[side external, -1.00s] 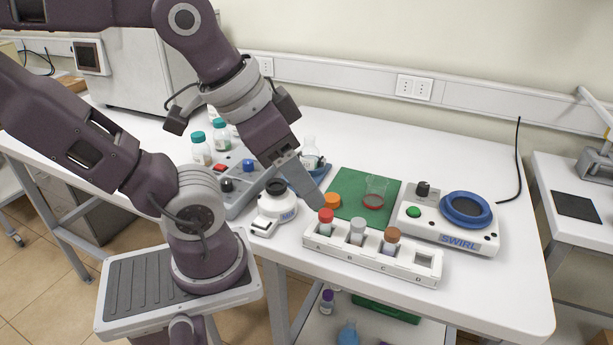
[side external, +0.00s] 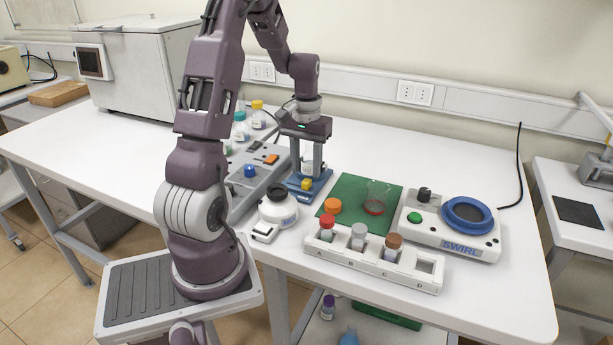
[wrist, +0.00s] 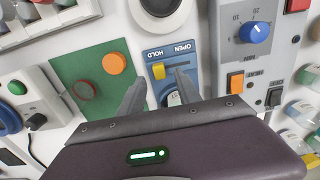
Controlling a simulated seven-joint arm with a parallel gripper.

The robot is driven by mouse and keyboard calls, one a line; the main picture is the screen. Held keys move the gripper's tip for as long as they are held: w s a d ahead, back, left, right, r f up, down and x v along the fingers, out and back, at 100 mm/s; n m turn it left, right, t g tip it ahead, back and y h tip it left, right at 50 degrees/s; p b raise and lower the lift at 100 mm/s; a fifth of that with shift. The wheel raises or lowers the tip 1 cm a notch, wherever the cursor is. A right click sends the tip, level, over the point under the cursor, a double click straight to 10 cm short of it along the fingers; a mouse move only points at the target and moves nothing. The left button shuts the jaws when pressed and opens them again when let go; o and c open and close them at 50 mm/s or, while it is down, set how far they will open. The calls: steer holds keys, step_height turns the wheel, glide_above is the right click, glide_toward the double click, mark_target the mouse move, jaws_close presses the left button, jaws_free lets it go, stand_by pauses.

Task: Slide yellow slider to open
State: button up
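The yellow slider (side external: 307,184) sits on the front of a small blue holder (side external: 318,187). In the wrist view, the yellow slider (wrist: 158,71) is at the HOLD end of its slot, and the slot runs right towards the OPEN label. A clear bottle (side external: 308,167) stands in the holder, partly hidden by my fingers. My gripper (side external: 307,170) points down over the holder with its fingers apart. In the wrist view, my gripper (wrist: 159,77) is open, its fingertips either side of the slot area and above it; contact cannot be told.
A grey control box (side external: 258,180) with a blue knob is left of the holder. A white round device (side external: 277,208) stands in front. To the right are a green mat (side external: 350,190) with a beaker, a vial rack (side external: 340,256) and the SWIRL unit (side external: 460,240).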

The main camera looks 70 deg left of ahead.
mark_target(307, 180)
step_height(307, 180, down, 4)
steer(key=shift+r, duration=0.25)
steer(key=shift+c, duration=0.4)
jaws_close()
stand_by(0.8)
